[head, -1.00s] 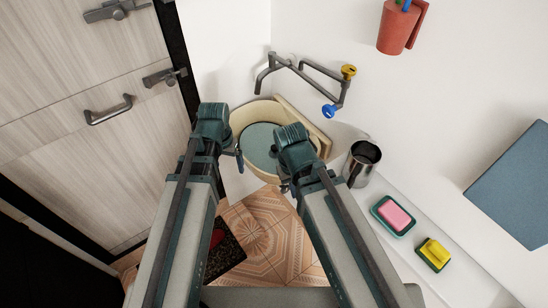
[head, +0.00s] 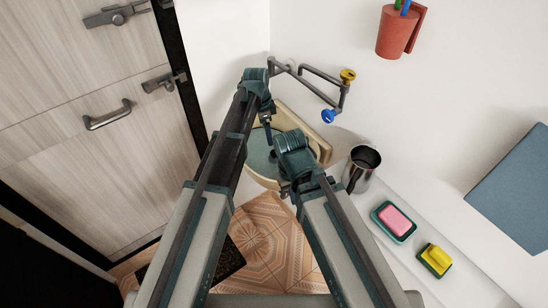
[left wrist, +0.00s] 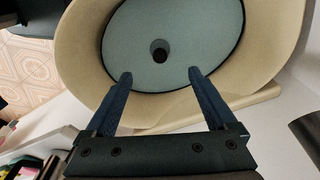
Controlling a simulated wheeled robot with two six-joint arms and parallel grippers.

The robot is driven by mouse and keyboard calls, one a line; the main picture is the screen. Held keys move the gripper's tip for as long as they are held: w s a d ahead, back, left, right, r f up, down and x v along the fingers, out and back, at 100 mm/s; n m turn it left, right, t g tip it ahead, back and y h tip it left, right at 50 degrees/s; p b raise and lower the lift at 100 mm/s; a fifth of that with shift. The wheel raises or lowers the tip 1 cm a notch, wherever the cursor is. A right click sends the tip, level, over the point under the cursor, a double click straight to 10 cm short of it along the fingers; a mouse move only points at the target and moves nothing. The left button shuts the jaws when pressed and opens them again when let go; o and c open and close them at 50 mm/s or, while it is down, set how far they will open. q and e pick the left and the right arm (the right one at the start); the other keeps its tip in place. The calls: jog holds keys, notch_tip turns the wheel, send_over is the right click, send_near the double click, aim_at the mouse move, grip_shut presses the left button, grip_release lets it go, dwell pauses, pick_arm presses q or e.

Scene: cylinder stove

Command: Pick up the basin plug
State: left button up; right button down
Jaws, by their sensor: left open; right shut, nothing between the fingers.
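The cream basin (head: 318,142) with blue-grey water or bottom stands in the corner. In the left wrist view, a small round grey-and-dark piece, seemingly the basin plug (left wrist: 159,51), shows inside the basin (left wrist: 75,60). In the head view I cannot make the plug out; my arms cover part of the basin. My left gripper (head: 268,133) is over the basin and open; its fingertips (left wrist: 160,72) show on either side just below the plug in the picture, with nothing between them. My right gripper (head: 285,190) is shut and empty at the basin's near edge.
A wall tap (head: 325,88) with yellow and blue knobs hangs above the basin. A metal jug (head: 361,168), a pink sponge (head: 394,221) and a yellow sponge (head: 435,259) stand on the ledge at right. A red cup (head: 396,32) hangs on the wall.

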aim_at(274, 152)
pick_arm(q)
jog(key=f+b, duration=0.5)
jog(key=d+f+b, duration=0.1)
jog(key=f+b, duration=0.2)
jog(key=shift+w+f, duration=0.15)
jog(key=shift+f, duration=0.05)
jog(key=f+b, duration=0.2)
jog(key=d+f+b, duration=0.1)
jog(key=f+b, duration=0.2)
jog(key=shift+w+d+f, duration=0.15)
jog(key=shift+d, duration=0.05)
jog(key=c, duration=1.4)
jog(key=shift+r, duration=0.2)
grip_shut()
